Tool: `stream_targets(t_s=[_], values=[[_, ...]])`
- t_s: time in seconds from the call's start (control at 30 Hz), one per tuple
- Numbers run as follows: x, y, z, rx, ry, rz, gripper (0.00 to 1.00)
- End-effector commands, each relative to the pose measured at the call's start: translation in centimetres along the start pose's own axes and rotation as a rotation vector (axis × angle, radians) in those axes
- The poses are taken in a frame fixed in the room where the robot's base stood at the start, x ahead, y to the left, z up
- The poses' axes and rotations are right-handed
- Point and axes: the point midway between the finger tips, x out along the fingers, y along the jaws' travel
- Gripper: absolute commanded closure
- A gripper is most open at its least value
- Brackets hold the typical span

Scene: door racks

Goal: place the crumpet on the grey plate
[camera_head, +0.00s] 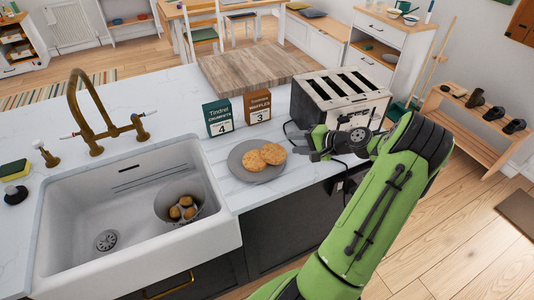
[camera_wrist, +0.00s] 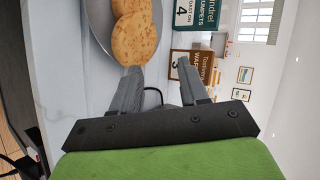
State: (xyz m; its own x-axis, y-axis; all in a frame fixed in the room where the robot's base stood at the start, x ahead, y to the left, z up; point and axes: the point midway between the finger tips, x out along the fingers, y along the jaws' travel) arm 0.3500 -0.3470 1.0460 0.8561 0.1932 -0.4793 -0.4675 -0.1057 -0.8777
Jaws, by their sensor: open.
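The grey plate (camera_head: 234,159) lies on the white counter right of the sink; part of it shows in the wrist view (camera_wrist: 98,25). Two round golden-brown crumpets rest on it: a left one (camera_head: 253,161) and a right one (camera_head: 273,154). In the wrist view one crumpet (camera_wrist: 134,40) lies close beyond the left finger, with the other (camera_wrist: 130,5) partly cut off at the top edge. My gripper (camera_head: 302,143) is open and empty, just right of the plate; its two fingers also show in the wrist view (camera_wrist: 158,68).
A slotted toaster (camera_head: 340,95) stands behind my gripper. A green crumpets box (camera_head: 218,118) and a brown waffles box (camera_head: 257,106) stand behind the plate. A wooden board (camera_head: 250,67) is farther back. The sink (camera_head: 125,215) holds a bowl (camera_head: 170,190) with several brown pieces.

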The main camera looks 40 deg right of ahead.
Motion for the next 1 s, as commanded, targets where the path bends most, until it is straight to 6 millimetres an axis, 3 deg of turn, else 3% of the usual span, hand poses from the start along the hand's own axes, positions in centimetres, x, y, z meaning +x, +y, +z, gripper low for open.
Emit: stream_targets(t_s=[0.2,0.57,0.87,0.93,1.0], values=[[-0.4,-0.5,0.0,0.000,0.001,0.000,0.56],[-6.1,-5.8,0.0,0.000,0.002,0.000,0.56],[-5.8,-5.2,0.0,0.000,0.000,0.000,0.56],[-5.3,-5.9,0.7,-0.026,-0.016,0.022,0.56],[-4.0,-7.7,2.9,-0.103,-0.066,0.088,0.56]])
